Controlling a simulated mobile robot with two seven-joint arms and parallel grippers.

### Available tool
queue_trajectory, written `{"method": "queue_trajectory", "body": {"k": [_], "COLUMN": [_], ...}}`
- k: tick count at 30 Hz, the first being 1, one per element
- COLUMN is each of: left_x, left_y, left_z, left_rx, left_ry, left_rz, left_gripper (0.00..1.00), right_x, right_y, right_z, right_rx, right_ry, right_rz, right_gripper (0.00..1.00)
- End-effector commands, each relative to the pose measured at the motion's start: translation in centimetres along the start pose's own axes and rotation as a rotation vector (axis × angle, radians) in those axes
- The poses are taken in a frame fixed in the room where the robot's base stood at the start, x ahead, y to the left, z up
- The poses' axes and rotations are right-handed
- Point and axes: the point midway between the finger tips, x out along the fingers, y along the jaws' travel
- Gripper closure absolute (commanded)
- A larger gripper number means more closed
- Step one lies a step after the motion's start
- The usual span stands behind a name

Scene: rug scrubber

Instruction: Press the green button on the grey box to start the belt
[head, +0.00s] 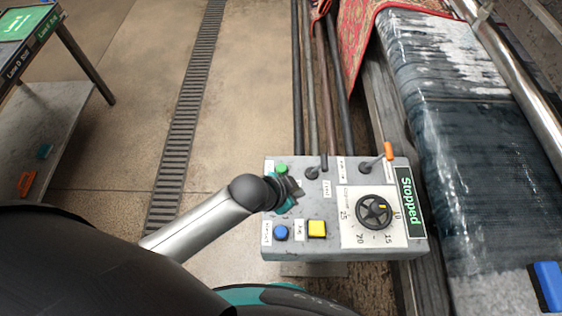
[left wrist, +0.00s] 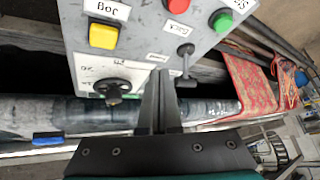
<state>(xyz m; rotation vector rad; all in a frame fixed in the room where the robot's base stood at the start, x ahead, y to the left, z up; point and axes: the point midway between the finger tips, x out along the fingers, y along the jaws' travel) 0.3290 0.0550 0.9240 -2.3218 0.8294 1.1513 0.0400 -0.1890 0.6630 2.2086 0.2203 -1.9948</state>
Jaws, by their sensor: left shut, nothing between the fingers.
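The grey box (head: 335,248) stands beside the belt, with its sign (head: 406,200) reading "Stopped". The green button (head: 281,168) is at its far left corner in the head view; it also shows at the upper right in the left wrist view (left wrist: 221,20). My left gripper (head: 296,187) is shut and empty over the left part of the panel, just nearer than the green button. In the left wrist view its fingers (left wrist: 160,77) point at the panel, apart from the green button in the picture. A red button (left wrist: 178,5) shows there; the gripper hides it in the head view.
A blue button (head: 281,232), a yellow button (head: 317,228), a dial (head: 374,211) and an orange-tipped lever (head: 388,151) are on the panel. A wet dark rug (head: 470,170) lies to the right. Open floor with a drain grate (head: 190,100) is to the left.

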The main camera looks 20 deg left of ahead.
Motion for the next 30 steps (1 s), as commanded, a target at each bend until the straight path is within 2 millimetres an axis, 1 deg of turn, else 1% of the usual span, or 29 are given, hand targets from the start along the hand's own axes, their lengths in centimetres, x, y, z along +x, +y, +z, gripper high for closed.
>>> {"method": "queue_trajectory", "body": {"k": [1,3,5,8,11,15,18,21,24,30], "left_x": [0.2,0.6,0.9,1.2,1.3,1.0,0.6,0.3,0.1,0.0], "left_y": [-0.5,-0.8,-1.3,-2.6,-4.5,-7.8,-10.0,-11.7,-12.7,-13.0], "left_z": [-1.1,-2.3,-3.0,-3.7,-3.8,-3.4,-3.0,-2.8,-2.5,-2.4], "left_rx": [0.071,0.160,0.231,0.342,0.442,0.552,0.604,0.639,0.658,0.665], "left_ry": [0.030,0.070,0.099,0.137,0.161,0.178,0.183,0.185,0.185,0.187], "left_rz": [0.006,0.019,0.027,0.032,0.027,0.004,-0.014,-0.031,-0.041,-0.043], "left_gripper": [1.00,1.00,1.00,1.00,1.00,1.00,1.00,1.00,1.00,1.00], "right_x": [-0.4,-0.7,-0.9,-1.4,-1.8,-2.2,-2.5,-2.6,-2.7,-2.7], "right_y": [0.0,0.0,0.0,0.0,0.0,0.0,0.0,0.0,0.0,-0.1], "right_z": [0.0,0.1,0.3,0.3,0.3,0.3,0.3,0.3,0.3,0.4], "right_rx": [0.000,0.000,0.000,0.000,0.000,0.000,0.000,0.000,0.000,0.000], "right_ry": [-0.001,-0.003,-0.005,-0.007,-0.007,-0.008,-0.009,-0.009,-0.010,-0.010], "right_rz": [0.000,0.000,-0.001,-0.001,-0.001,-0.001,-0.001,-0.001,-0.001,-0.001], "right_gripper": [1.00,1.00,1.00,1.00,1.00,1.00,1.00,1.00,1.00,1.00]}}
